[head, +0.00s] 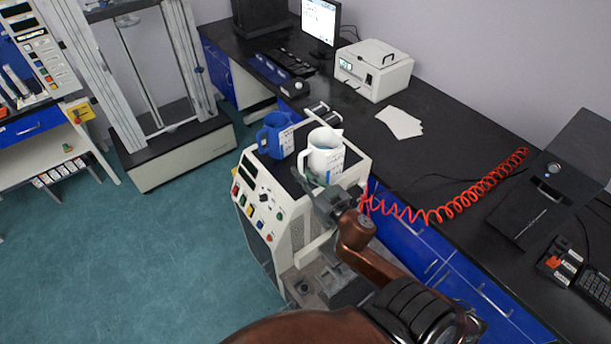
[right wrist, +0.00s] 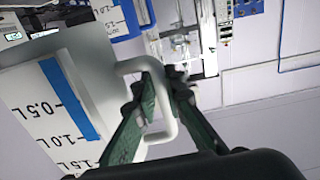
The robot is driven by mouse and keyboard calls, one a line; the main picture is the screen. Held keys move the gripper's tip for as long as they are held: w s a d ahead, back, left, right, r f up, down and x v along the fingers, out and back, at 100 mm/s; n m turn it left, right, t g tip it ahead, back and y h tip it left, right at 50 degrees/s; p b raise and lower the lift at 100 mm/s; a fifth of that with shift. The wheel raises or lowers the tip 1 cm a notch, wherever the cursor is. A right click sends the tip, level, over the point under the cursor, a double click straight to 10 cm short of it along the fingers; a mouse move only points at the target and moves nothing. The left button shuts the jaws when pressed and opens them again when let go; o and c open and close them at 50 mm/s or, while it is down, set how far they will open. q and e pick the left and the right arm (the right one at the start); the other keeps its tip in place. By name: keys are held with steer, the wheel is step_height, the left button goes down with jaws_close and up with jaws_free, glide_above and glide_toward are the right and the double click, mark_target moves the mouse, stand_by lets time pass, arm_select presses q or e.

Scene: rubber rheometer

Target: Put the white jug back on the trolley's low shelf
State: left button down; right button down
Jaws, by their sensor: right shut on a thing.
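The white jug (head: 324,160) shows above the right part of the dark top of a white cabinet with a control panel (head: 258,200). I cannot tell whether it touches that top. My right gripper (head: 335,203) is at its near side. In the right wrist view, the green fingers (right wrist: 160,100) are shut on the handle of the jug (right wrist: 65,100), whose scale and blue stripe face the camera. My left gripper is out of view. I cannot make out the trolley's low shelf for certain.
A blue jug (head: 275,136) stands on the cabinet top, left of the white jug. A black bench (head: 430,150) runs behind, with a white instrument (head: 374,70), papers (head: 400,122) and a red coiled hose (head: 455,208). Open teal floor (head: 130,260) lies to the left.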

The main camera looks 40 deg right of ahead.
steer(key=shift+w+d+f+b, duration=0.4)
steer(key=shift+w+f+b, duration=0.1)
steer(key=shift+w+f, duration=1.35)
steer(key=shift+w+d+f+b, duration=0.45)
steer(key=shift+w+f+b, duration=0.1)
steer(key=shift+w+f, duration=1.3)
steer(key=shift+w+d+f+b, duration=0.4)
steer(key=shift+w+f+b, duration=0.1)
steer(key=shift+w+f, duration=1.35)
steer(key=shift+s, duration=0.15)
steer(key=shift+f, duration=0.15)
steer(key=c, duration=2.3)
jaws_free()
steer(key=shift+f, duration=0.2)
steer(key=shift+c, duration=0.2)
steer(key=o, duration=0.4)
steer(key=shift+c, duration=0.2)
steer(key=shift+s+r, duration=0.1)
steer(key=s+a, duration=0.1)
steer(key=s, duration=1.1)
steer(key=shift+a, duration=0.25)
